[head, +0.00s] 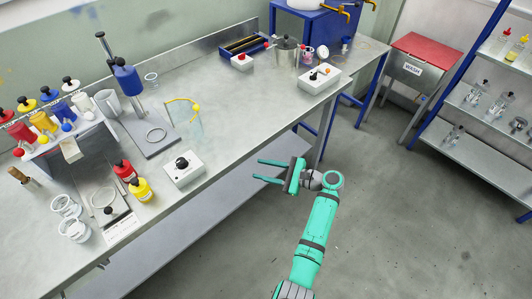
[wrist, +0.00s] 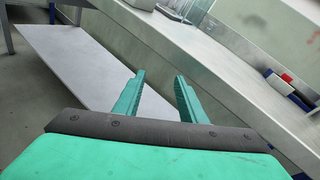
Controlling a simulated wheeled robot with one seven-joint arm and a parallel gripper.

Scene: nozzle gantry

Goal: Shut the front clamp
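My gripper (head: 264,171) is open and empty. In the head view it is in front of the bench's near edge, to the right of the white box with a black knob, its fingers pointing left. In the wrist view its two green fingers (wrist: 158,82) are apart with nothing between them. I cannot tell for sure which part is the front clamp. A grey plate (head: 88,178) with a ring and a dark knob lies at the bench's front left, beside a labelled card. Behind it stands a post with a blue head (head: 126,79) over another plate with a ring.
The metal bench (head: 225,110) runs diagonally, with a lower shelf (head: 215,215) also seen in the wrist view (wrist: 90,65). A white knob box (head: 184,168) sits near its front edge. Red and yellow bottles (head: 141,190) stand near the left plate. Open floor lies right.

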